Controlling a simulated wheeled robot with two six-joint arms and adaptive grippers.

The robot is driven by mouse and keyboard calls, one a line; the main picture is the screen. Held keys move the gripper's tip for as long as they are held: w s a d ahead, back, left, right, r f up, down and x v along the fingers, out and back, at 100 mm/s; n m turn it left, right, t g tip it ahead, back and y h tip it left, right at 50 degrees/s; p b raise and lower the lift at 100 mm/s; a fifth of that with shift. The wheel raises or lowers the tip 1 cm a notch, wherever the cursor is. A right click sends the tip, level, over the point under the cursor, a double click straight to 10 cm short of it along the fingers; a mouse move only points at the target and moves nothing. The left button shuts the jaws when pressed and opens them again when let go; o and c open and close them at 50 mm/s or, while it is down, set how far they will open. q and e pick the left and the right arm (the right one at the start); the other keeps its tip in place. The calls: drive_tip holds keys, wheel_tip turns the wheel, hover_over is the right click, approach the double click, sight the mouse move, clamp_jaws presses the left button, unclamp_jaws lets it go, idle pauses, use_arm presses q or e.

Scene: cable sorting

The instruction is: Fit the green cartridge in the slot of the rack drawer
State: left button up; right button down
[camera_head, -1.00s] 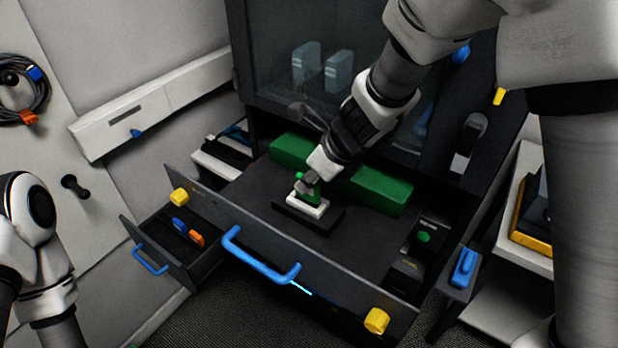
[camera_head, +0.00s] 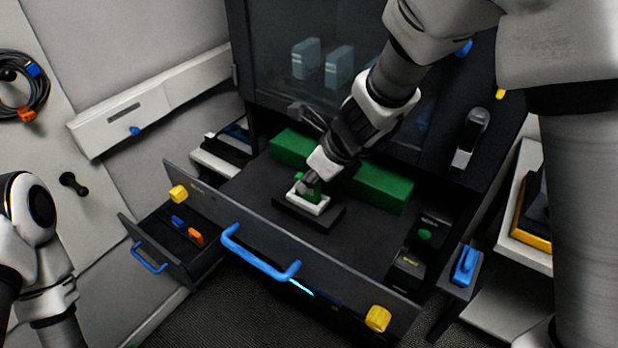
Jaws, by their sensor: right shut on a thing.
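The rack drawer (camera_head: 245,195) is pulled open, with a blue handle on its front. On its floor sits a dark base with a white-rimmed slot (camera_head: 309,208). My right gripper (camera_head: 307,186) reaches down from the upper right and is shut on the green cartridge (camera_head: 311,180). The cartridge is at the white slot; its lower end is hidden by the rim and gripper, so I cannot tell how deep it sits. My left arm shows at the lower left edge, but its gripper is out of view.
A long green block (camera_head: 375,187) lies behind the slot in the drawer. Black boxes (camera_head: 407,264) sit at its right end. A small side drawer (camera_head: 175,245) stands open at left with blue and orange pieces. Yellow knobs (camera_head: 377,318) stick out from the drawer front.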

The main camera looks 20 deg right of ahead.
drive_tip(key=shift+f+b, duration=0.3)
drive_tip(key=shift+f, duration=0.1)
drive_tip(key=c, duration=0.5)
unclamp_jaws()
drive_tip(key=shift+c, duration=0.2)
wheel_tip(320, 180, up, 7)
drive_tip(key=p, duration=0.7)
drive_tip(key=shift+r, duration=0.15)
idle(0.3)
